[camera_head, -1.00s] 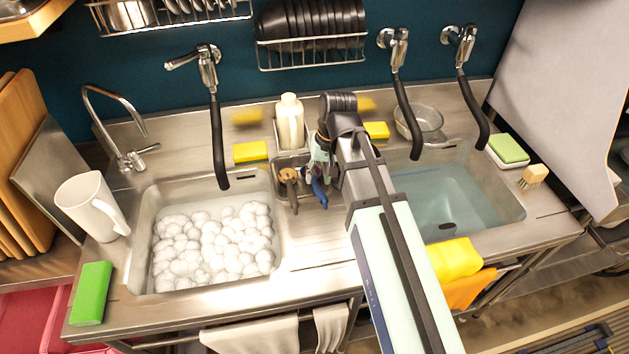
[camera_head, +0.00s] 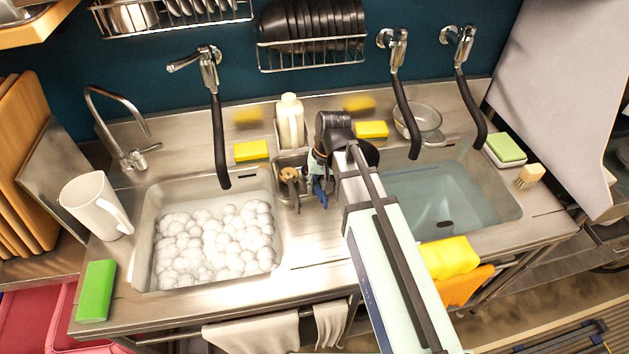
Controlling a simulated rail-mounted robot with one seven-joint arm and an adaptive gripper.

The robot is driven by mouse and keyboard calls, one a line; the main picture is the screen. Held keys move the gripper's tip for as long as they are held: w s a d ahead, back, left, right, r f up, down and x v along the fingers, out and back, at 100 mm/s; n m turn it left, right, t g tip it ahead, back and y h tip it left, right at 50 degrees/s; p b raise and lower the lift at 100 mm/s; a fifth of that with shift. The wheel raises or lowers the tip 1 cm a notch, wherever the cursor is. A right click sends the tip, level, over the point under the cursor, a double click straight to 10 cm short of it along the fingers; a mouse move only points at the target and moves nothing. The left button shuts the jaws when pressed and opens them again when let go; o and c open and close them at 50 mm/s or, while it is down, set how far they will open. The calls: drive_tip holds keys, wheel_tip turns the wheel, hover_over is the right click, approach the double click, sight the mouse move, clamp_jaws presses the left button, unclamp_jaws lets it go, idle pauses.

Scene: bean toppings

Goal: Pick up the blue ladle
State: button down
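A small metal caddy (camera_head: 283,163) sits between the two sinks. A blue utensil, which looks like the blue ladle (camera_head: 320,194), shows at the caddy's right part, directly below my gripper (camera_head: 317,174). Only a small part of it shows; my arm and gripper hide the rest. A brown-topped utensil (camera_head: 290,176) stands in the caddy to the left of it. My gripper points down over the caddy, at or very close to the blue utensil. Its fingers are small and partly hidden, so I cannot tell whether they touch or hold it.
The left sink (camera_head: 148,225) is full of white foam; the right sink (camera_head: 505,210) holds clear water. A white bottle (camera_head: 290,122) stands behind the caddy. Yellow sponges (camera_head: 251,151) (camera_head: 371,129) lie nearby. Black-hosed taps (camera_head: 220,140) (camera_head: 404,110) hang over both sinks. A white pitcher (camera_head: 92,205) stands left.

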sight(316, 184)
drive_tip(key=shift+r, duration=0.1)
idle(0.4)
wheel_tip(316, 184, up, 20)
drive_tip(key=b, duration=0.4)
idle(0.4)
idle(1.3)
